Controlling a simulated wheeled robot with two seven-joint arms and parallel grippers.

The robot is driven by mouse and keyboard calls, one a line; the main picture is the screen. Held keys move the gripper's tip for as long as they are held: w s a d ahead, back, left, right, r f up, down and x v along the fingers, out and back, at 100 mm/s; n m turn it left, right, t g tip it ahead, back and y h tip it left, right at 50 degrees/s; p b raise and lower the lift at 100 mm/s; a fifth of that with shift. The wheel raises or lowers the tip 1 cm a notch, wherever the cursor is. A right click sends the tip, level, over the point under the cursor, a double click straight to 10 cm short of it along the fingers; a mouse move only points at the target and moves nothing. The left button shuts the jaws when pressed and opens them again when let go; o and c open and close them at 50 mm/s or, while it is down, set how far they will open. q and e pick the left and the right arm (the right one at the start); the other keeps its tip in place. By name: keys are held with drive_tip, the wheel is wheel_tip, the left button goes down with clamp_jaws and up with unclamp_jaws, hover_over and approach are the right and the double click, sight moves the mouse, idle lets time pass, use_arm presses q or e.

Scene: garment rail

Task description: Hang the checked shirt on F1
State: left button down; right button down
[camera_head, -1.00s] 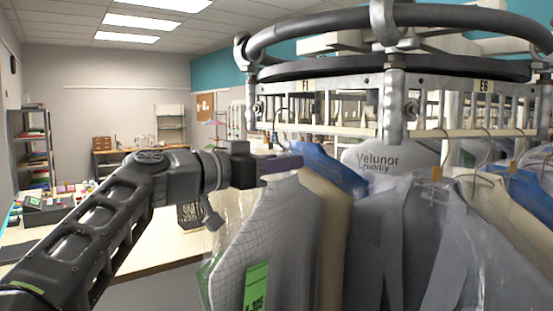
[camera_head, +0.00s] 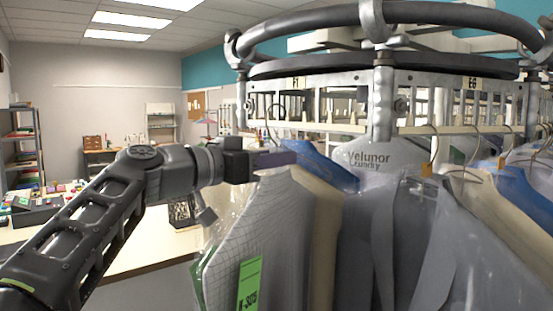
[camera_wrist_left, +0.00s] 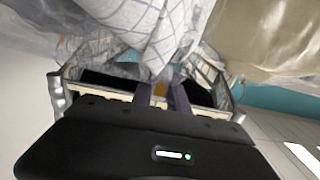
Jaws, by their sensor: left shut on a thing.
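The checked shirt (camera_head: 262,215), white with a thin grid and under clear plastic, hangs at the left end of the garments with a green tag (camera_head: 249,284). My left gripper (camera_head: 274,160) is shut at the top of this shirt, at its hanger, just below the rail section labelled F1 (camera_head: 296,83). In the left wrist view the fingers (camera_wrist_left: 165,92) meet below the checked cloth (camera_wrist_left: 150,25). The hanger's hook is hard to make out, and I cannot tell whether it touches the rail. My right gripper is not in view.
Other bagged garments, including a grey jacket (camera_head: 400,235), hang close on the right under the label E6 (camera_head: 472,84). A round metal rail frame (camera_head: 384,100) stands above them. A table (camera_head: 140,250) lies behind my left arm, and shelves (camera_head: 22,150) stand at the far left.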

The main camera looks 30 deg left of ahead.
use_arm(q)
drive_tip(key=shift+w, duration=0.1)
drive_tip(key=shift+p+x, duration=0.3)
drive_tip(key=shift+x, duration=2.05)
drive_tip(key=shift+f+b, duration=1.35)
drive_tip(key=shift+b, duration=0.25)
drive_tip(key=c, duration=1.2)
unclamp_jaws()
